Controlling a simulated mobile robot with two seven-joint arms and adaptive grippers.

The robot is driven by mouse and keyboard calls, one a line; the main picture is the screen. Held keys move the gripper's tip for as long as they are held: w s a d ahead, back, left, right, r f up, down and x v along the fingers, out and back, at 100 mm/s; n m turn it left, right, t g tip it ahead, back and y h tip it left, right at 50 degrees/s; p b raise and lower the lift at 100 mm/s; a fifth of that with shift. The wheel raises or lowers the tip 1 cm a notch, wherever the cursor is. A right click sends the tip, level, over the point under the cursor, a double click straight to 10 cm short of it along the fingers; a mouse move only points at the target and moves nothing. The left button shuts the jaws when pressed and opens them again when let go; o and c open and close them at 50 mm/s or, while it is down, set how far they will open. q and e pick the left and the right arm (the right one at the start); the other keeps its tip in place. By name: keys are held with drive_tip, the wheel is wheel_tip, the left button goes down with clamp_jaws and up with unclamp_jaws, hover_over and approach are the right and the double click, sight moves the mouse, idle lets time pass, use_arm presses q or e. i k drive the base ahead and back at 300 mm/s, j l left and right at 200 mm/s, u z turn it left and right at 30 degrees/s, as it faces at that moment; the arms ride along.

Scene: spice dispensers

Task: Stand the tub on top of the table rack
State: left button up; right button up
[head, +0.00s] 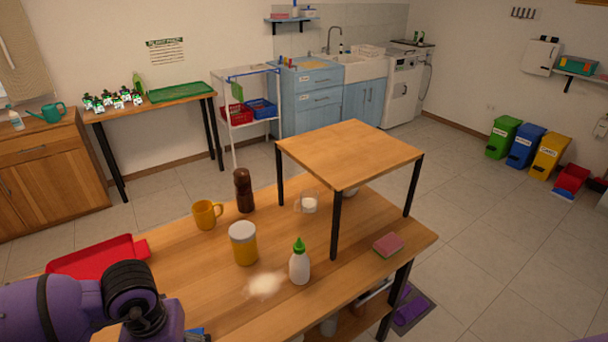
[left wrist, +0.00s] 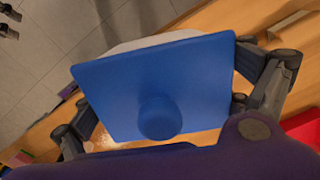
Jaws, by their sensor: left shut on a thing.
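The table rack (head: 350,150) is a raised wooden top on black legs, at the right end of the wooden table; its top is bare. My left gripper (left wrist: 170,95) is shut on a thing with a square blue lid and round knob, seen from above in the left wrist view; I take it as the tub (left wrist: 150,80). A pale body edge shows behind the lid. In the head view my left arm hides the gripper at the bottom left, and only a sliver of blue shows beside it.
On the table stand an orange mug (head: 207,214), a brown mill (head: 243,190), a yellow jar (head: 243,243) and a green-capped bottle (head: 299,262). White powder (head: 266,284) lies near the bottle.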

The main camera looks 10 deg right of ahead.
sight(341, 165)
drive_tip(key=i+l, duration=0.1)
drive_tip(key=l, duration=0.35)
drive_tip(key=i+l+z, duration=0.15)
drive_tip(key=l, duration=0.25)
drive_tip(key=i+l, duration=0.1)
drive_tip(key=l, duration=0.35)
drive_tip(key=i+l+z, duration=0.15)
drive_tip(key=l, duration=0.25)
drive_tip(key=i+l, duration=0.1)
drive_tip(key=l, duration=0.35)
drive_tip(key=z, duration=0.05)
